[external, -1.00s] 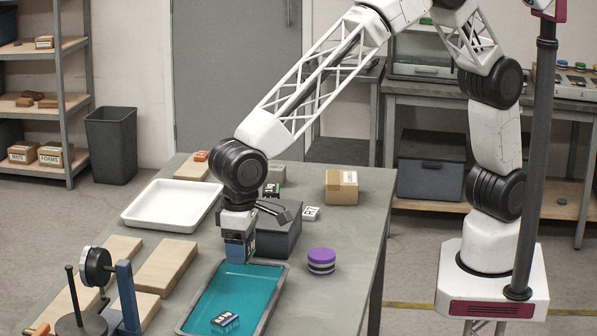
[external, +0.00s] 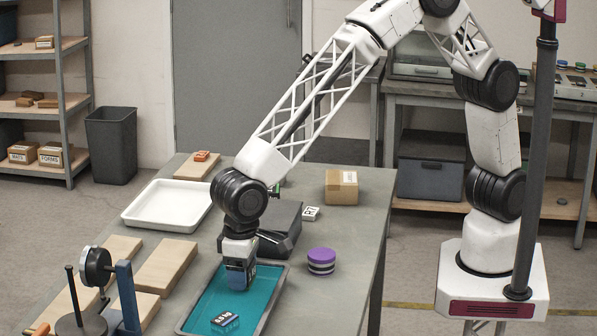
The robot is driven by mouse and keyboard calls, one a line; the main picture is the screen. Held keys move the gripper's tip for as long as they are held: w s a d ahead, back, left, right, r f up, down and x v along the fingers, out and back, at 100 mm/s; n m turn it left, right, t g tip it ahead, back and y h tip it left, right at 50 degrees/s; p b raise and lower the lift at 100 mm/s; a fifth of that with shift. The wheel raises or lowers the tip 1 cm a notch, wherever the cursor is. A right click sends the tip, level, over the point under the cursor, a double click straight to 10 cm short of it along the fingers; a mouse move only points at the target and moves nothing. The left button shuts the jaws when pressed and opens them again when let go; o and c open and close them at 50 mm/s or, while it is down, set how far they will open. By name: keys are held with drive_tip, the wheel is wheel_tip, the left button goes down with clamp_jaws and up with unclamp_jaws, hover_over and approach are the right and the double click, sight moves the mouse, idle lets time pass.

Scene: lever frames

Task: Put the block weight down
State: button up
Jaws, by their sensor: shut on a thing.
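My gripper (external: 239,264) points down over the teal-lined tray (external: 205,306) and is shut on a dark blue block weight (external: 241,279). Part of a pale label shows on the weight's side. The fingers cover much of it, and I cannot tell whether its underside touches the tray. A second block weight (external: 225,322), dark with white lettering on its side, lies near the front of the same tray, apart from the held one.
A dark grey box (external: 280,222) stands just behind the gripper. A purple-topped round stack (external: 321,261) is to its right, and a white tray (external: 168,206) is behind left. A lever frame (external: 126,297) and wooden boards (external: 166,267) stand left. A cardboard box (external: 341,188) is farther back.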

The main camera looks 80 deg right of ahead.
sight(244, 298)
drive_tip(key=shift+f, duration=1.8)
drive_tip(key=shift+f, duration=0.1)
drive_tip(key=o, duration=1.6)
drive_tip(key=shift+f, duration=0.1)
wheel_tip(244, 298, up, 12)
drive_tip(key=shift+r, duration=0.15)
